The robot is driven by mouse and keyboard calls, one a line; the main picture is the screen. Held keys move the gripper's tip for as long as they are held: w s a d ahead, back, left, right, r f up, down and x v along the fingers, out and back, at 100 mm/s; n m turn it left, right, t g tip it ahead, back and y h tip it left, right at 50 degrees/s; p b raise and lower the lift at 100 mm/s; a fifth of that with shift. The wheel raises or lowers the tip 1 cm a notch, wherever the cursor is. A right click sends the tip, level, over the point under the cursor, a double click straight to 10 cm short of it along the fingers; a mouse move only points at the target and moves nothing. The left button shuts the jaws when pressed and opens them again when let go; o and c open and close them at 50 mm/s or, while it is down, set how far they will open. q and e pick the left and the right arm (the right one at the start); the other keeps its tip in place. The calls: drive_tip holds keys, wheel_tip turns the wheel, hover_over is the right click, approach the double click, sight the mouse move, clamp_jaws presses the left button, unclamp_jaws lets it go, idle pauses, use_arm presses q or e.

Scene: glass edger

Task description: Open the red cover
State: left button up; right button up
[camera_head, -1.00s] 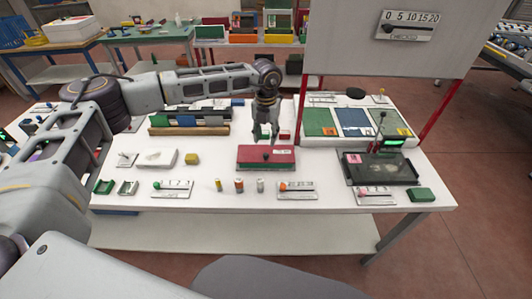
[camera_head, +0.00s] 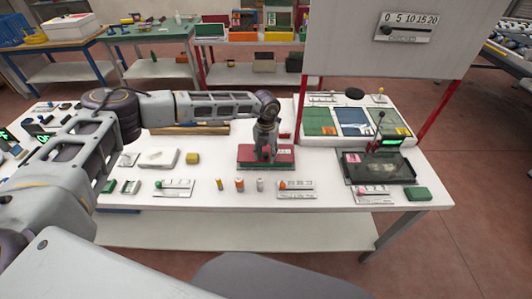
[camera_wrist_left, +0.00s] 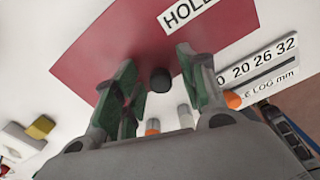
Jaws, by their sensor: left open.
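The red cover (camera_head: 286,155) lies flat and closed on a green base (camera_head: 245,166) near the middle of the white table. In the left wrist view the red cover (camera_wrist_left: 100,55) fills the upper middle, with a round black knob (camera_wrist_left: 160,79) on it. My left gripper (camera_head: 266,158) is over the cover, pointing down. In the left wrist view the left gripper (camera_wrist_left: 160,72) is open, with one finger on each side of the knob and a gap to it. I cannot tell how high the fingertips are above the cover. My right gripper is not in view.
In front of the cover stand several small cylinders (camera_head: 239,184) and a slider plate (camera_head: 297,188). A yellow block (camera_head: 192,158) is to the left. A dark tray with a green display (camera_head: 382,167) is to the right, beside a green box (camera_head: 418,194).

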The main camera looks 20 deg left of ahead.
use_arm(q)
clamp_jaws()
